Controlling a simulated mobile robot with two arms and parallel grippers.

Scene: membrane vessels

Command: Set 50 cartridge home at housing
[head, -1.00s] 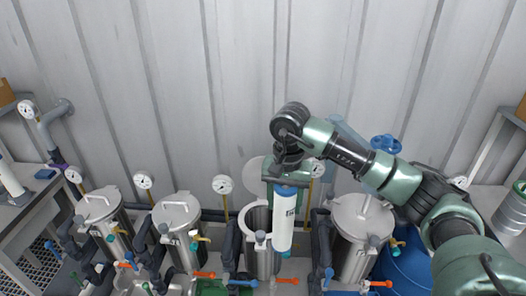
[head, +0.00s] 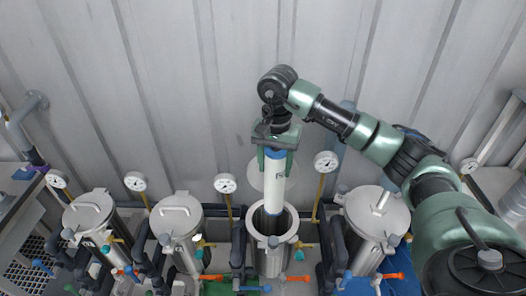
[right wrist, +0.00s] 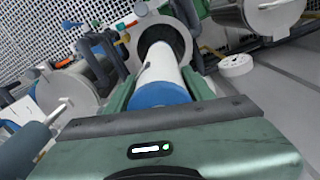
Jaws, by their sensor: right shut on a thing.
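The cartridge (head: 274,184) is a white cylinder with a blue upper end, held upright in the head view. My right gripper (head: 276,145) is shut on its blue top end. The cartridge's lower end is at the mouth of the open steel housing (head: 272,250), and whether it is inside the rim cannot be told exactly. In the right wrist view the cartridge (right wrist: 160,80) points toward the round dark opening of the housing (right wrist: 181,40). My left gripper is not in view.
Lidded steel vessels stand left (head: 176,218) and right (head: 377,218) of the open housing. Pressure gauges (head: 225,184) on yellow stems stand behind. Orange and blue valve handles (head: 298,279) line the front. A corrugated wall (head: 150,80) closes the back.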

